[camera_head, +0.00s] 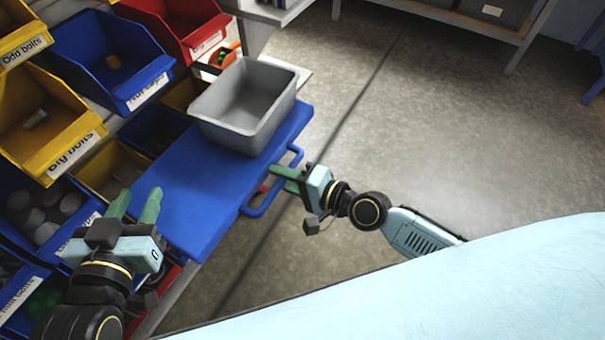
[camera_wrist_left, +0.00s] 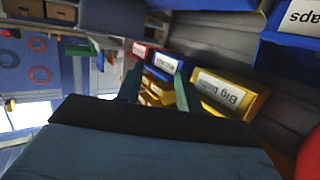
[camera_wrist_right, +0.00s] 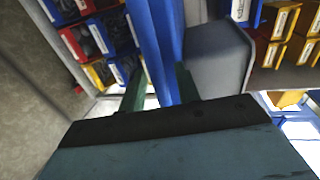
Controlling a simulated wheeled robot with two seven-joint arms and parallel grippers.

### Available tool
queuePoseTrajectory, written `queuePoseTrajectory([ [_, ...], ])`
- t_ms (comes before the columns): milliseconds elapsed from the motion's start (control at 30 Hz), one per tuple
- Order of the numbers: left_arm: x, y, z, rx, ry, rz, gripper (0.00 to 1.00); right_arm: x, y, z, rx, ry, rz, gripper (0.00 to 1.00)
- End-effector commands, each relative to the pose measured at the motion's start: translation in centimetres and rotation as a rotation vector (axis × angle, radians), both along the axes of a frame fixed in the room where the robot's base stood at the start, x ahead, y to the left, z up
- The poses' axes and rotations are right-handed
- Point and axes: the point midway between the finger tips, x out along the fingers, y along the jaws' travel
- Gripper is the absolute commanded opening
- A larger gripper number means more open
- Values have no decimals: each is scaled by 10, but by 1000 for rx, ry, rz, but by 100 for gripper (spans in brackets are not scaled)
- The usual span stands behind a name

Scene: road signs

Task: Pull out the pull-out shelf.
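The blue pull-out shelf (camera_head: 195,190) extends from the bin rack, with a blue bar handle (camera_head: 250,211) along its right edge. A grey bin (camera_head: 225,132) stands on its far part. My right gripper (camera_head: 272,178) is at the handle from the right, its green fingers apart. In the right wrist view, blue parts of the shelf (camera_wrist_right: 160,40) show between and beyond the fingers (camera_wrist_right: 160,88); contact cannot be told. My left gripper (camera_head: 136,202) is open and empty near the shelf's left end; the left wrist view shows its fingers (camera_wrist_left: 157,85) apart.
The rack at left holds blue, yellow and red bins, including a yellow "Big bolts" bin (camera_head: 45,120) and a blue bin (camera_head: 105,60). A grey shelf unit (camera_head: 480,25) stands at the back. The concrete floor (camera_head: 440,130) right of the shelf is clear.

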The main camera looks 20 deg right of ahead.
Motion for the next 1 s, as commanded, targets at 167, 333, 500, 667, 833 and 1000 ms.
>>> queuePoseTrajectory([
  [167, 0, 0, 0, 1, 6, 0, 36, -7, -6, 1, -2, 1, 0, 32],
  [333, -2, 1, -7, 10, 40, 2, 36, -27, -25, 6, -6, 1, 3, 32],
  [500, 1, 0, 4, -7, -28, -1, 36, -51, -48, 12, -6, 1, 3, 32],
  [667, 6, -6, 26, -46, -160, -11, 36, -71, -65, 17, -5, 1, 3, 32],
  [833, 6, -11, 49, -88, -296, -21, 36, -86, -80, 22, -5, 1, 3, 32],
  [1000, 5, -13, 64, -114, -381, -27, 36, -94, -87, 25, -3, 0, 2, 32],
])
